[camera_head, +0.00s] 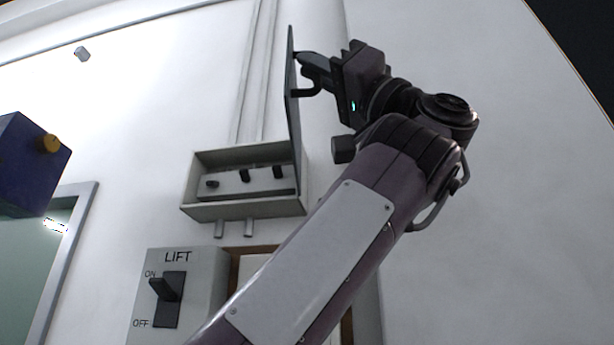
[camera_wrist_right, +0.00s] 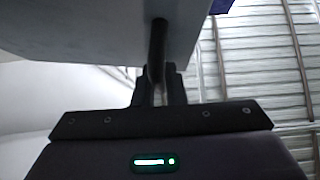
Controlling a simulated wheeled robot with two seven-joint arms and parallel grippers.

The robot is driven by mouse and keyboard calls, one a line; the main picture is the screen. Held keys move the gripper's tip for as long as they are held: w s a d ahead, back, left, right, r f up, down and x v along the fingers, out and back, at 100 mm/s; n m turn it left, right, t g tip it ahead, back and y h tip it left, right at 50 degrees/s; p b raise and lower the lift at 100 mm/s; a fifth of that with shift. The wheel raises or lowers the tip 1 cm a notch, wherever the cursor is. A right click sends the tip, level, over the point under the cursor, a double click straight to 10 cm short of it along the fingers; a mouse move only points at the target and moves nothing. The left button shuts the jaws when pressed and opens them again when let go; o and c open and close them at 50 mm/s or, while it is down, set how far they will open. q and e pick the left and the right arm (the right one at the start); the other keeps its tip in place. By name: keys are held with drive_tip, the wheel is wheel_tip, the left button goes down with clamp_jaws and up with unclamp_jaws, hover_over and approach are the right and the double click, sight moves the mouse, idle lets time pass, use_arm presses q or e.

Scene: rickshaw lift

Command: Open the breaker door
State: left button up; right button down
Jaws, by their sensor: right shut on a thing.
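The breaker box (camera_head: 245,209) is a grey-white box on the wall in the head view, with several black breaker switches inside. Its door (camera_head: 292,110) stands open, seen nearly edge-on, swung out from the box's right side. My right gripper (camera_head: 303,75) is at the door's right face, shut on the dark door handle (camera_head: 306,92). In the right wrist view the fingers (camera_wrist_right: 160,88) close around the dark handle bar (camera_wrist_right: 157,45), with the pale door panel (camera_wrist_right: 100,30) above. My left gripper is not in view.
A LIFT switch box (camera_head: 175,295) with an ON/OFF lever is below the breaker box. Pipes run up the wall behind the door. The wall at right is bare.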

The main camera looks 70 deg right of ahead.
drive_tip(key=shift+s+d+r, duration=0.1)
drive_tip(key=shift+s+d, duration=0.15)
drive_tip(key=shift+s, duration=0.2)
drive_tip(key=c, duration=1.8)
unclamp_jaws()
drive_tip(key=shift+o, duration=0.2)
drive_tip(key=shift+s+d, duration=0.1)
drive_tip(key=shift+s, duration=0.1)
drive_tip(key=b+v, duration=0.4)
drive_tip(key=v, duration=0.4)
